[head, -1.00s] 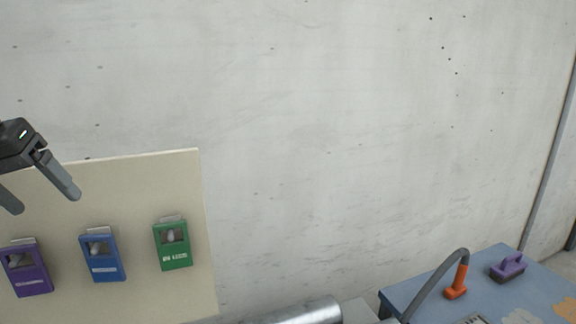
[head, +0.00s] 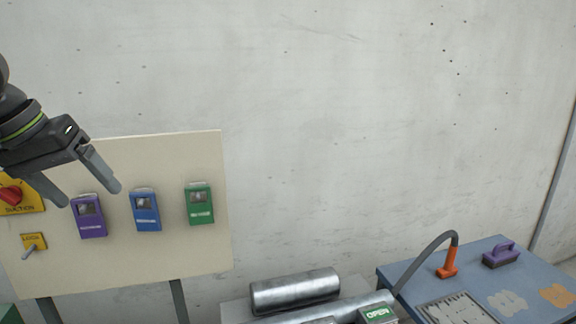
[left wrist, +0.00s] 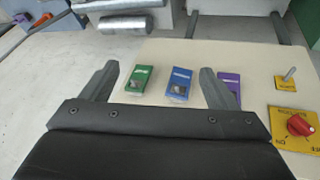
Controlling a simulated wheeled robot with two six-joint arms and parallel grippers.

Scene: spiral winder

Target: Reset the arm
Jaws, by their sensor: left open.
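My left gripper (head: 91,190) is open and empty, its two grey fingers spread in front of the upper left of a cream panel (head: 120,262). The left wrist view shows its fingers (left wrist: 155,85) apart, with green (left wrist: 138,78) and blue (left wrist: 179,83) boxes seen between them. In the head view the panel carries a purple box (head: 90,218), a blue box (head: 146,210) and a green box (head: 200,204). A yellow plate with a red knob (head: 12,194) is at far left, partly hidden by the gripper. My right gripper is not in view.
A small yellow plate with a lever (head: 34,244) sits low on the panel. Metal rollers (head: 295,291) and a green OPEN sign (head: 377,314) are at bottom centre.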

